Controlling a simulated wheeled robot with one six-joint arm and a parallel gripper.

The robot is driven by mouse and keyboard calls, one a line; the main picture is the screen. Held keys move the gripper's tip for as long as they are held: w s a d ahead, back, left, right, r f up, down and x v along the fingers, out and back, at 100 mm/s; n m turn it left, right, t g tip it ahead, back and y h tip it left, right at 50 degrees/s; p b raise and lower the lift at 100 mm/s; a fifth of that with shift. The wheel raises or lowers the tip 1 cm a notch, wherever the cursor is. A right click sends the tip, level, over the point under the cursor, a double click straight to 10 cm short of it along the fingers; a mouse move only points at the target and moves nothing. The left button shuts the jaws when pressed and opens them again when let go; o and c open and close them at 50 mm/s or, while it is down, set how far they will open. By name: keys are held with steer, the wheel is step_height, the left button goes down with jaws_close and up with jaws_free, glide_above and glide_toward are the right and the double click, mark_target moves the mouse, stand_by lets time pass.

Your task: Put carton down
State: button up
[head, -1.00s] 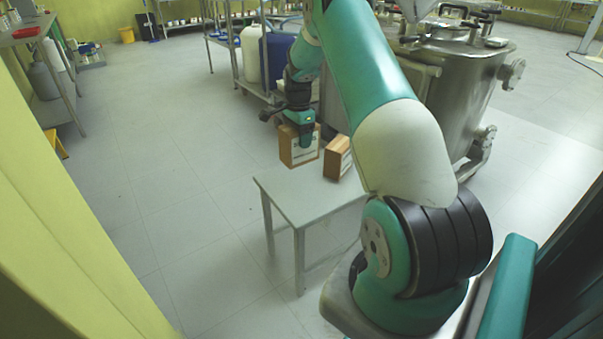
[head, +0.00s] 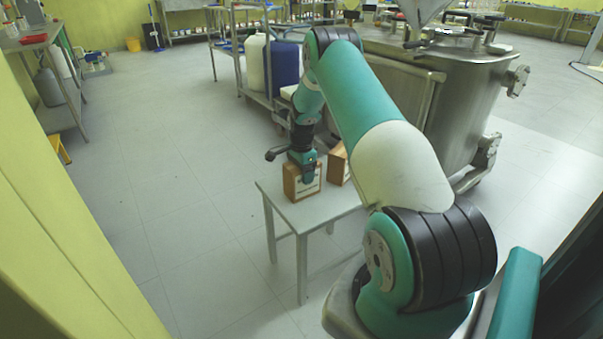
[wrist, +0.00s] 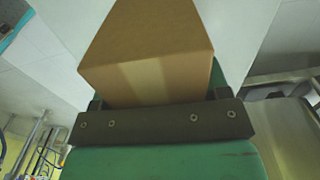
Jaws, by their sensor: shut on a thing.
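A brown carton (head: 292,190) with a pale label is at the left back part of a small grey table (head: 303,215) in the head view. Its underside looks level with the tabletop, but I cannot tell for sure whether it touches. My gripper (head: 307,178) is shut on this carton from above and hides part of it. In the wrist view the carton (wrist: 148,45) fills the space beyond the dark gripper bar. A second carton (head: 336,165) stands on the table just to the right, partly hidden behind my arm.
A steel reactor vessel (head: 445,85) stands behind and right of the table. A rack with a white container (head: 254,62) and a blue container (head: 285,65) is behind it. The tabletop's front part is bare, and the floor to the left is clear.

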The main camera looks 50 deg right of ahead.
steer(key=shift+f, duration=0.15)
steer(key=o, duration=1)
steer(key=shift+o, duration=0.2)
step_height(320, 180, up, 12)
steer(key=p, duration=0.2)
steer(key=shift+r+p, duration=0.2)
steer(key=shift+p, duration=0.1)
steer(key=s+a+r+n+t+y, duration=0.1)
steer(key=a+r+n, duration=0.55)
steer(key=a, duration=0.65)
steer(key=s+a+r+n, duration=0.1)
steer(key=a+r+n, duration=0.6)
steer(key=a, duration=0.6)
steer(key=s+a+r+n+y, duration=0.2)
steer(key=s+a+r+n, duration=0.35)
steer(key=s+a, duration=0.45)
steer(key=s+a+n, duration=0.4)
steer(key=s+a, duration=0.1)
steer(key=s, duration=0.3)
steer(key=s+a+r+n+g+y, duration=0.1)
steer(key=s+a+n, duration=0.4)
steer(key=s, duration=0.2)
steer(key=shift+s+n, duration=0.3)
steer(key=shift+s, duration=0.05)
